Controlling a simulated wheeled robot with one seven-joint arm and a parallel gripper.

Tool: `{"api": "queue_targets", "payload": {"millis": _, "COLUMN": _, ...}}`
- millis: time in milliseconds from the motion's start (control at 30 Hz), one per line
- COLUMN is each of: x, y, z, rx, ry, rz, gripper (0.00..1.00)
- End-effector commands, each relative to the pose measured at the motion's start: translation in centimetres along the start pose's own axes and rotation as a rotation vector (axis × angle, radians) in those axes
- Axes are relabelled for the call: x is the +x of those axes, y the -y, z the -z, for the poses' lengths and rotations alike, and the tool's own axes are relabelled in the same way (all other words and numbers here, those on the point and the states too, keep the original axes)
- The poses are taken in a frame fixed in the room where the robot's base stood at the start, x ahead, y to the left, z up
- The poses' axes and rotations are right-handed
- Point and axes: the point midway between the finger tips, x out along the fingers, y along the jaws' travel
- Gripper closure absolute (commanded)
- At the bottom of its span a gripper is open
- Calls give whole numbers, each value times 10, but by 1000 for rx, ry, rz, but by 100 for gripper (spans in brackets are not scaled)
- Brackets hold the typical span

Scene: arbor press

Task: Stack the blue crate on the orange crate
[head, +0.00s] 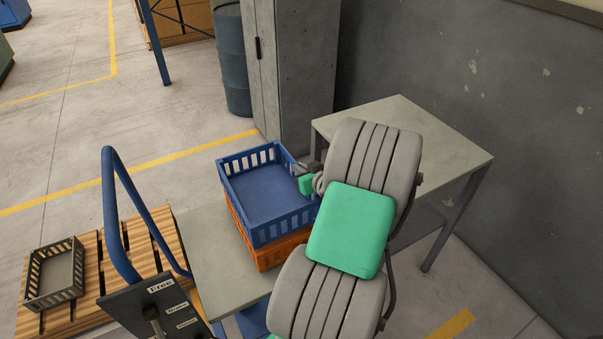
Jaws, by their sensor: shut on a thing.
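The blue crate (268,190) is an open box with slatted walls. It sits on or just above the orange crate (269,256), roughly lined up with it; I cannot tell whether the two touch all round. The orange crate stands on the grey table and shows only as a strip below the blue one. My gripper (306,181) is at the right wall of the blue crate and is shut on it. The fingertips are partly hidden by the crate wall and my arm.
The grey table (215,250) has bare top to the left of the crates, and another bare part (435,145) shows behind my arm. A blue tubular handle (112,215) rises at the left. A grey crate (56,274) lies on a wooden pallet (100,285). A cabinet (295,70) stands behind.

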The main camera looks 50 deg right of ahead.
Motion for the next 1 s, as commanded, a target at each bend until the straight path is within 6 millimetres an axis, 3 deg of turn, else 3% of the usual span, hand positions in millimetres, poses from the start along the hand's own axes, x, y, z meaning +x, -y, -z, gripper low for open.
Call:
{"api": "queue_targets", "payload": {"millis": 100, "x": 6, "y": -1, "z": -15, "rx": 4, "ry": 0, "rz": -1, "gripper": 100}}
{"api": "queue_targets", "payload": {"millis": 700, "x": 9, "y": -2, "z": -25, "rx": 2, "ry": -1, "rz": -2, "gripper": 100}}
{"api": "queue_targets", "payload": {"millis": 733, "x": 9, "y": -1, "z": -26, "rx": 2, "ry": 1, "rz": -2, "gripper": 92}}
{"api": "queue_targets", "payload": {"millis": 1000, "x": 9, "y": -1, "z": -25, "rx": 2, "ry": 1, "rz": -1, "gripper": 71}}
